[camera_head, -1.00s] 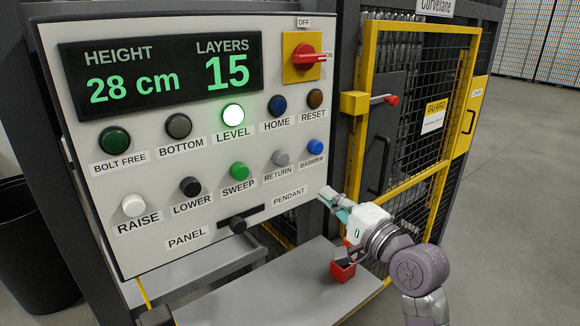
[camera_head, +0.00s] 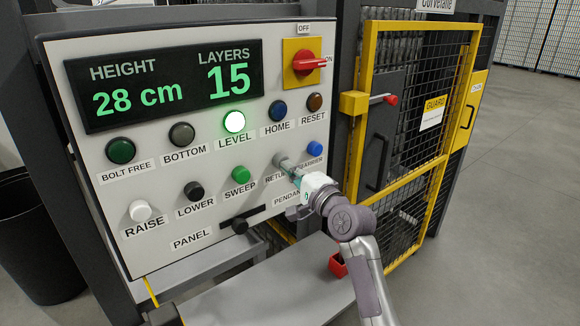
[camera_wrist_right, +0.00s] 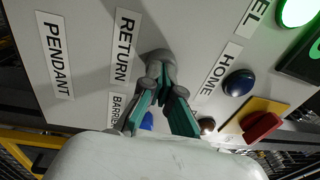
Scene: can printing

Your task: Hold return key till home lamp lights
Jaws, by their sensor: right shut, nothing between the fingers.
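In the right wrist view the shut fingertips (camera_wrist_right: 160,75) cover the spot beside the RETURN label (camera_wrist_right: 124,46); whether the key is pressed in cannot be told. The home lamp (camera_head: 279,111) is dark blue and unlit; it also shows unlit in the wrist view (camera_wrist_right: 238,83). The level lamp (camera_head: 234,121) glows white-green. My left gripper is not in view.
The blue barrier key (camera_head: 314,148) is close to the right of my gripper. The green sweep key (camera_head: 240,174) is to the left. A red switch (camera_head: 308,64) is above. A red box (camera_head: 338,265) stands on the grey shelf (camera_head: 250,295). A yellow guard door (camera_head: 376,100) is to the right.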

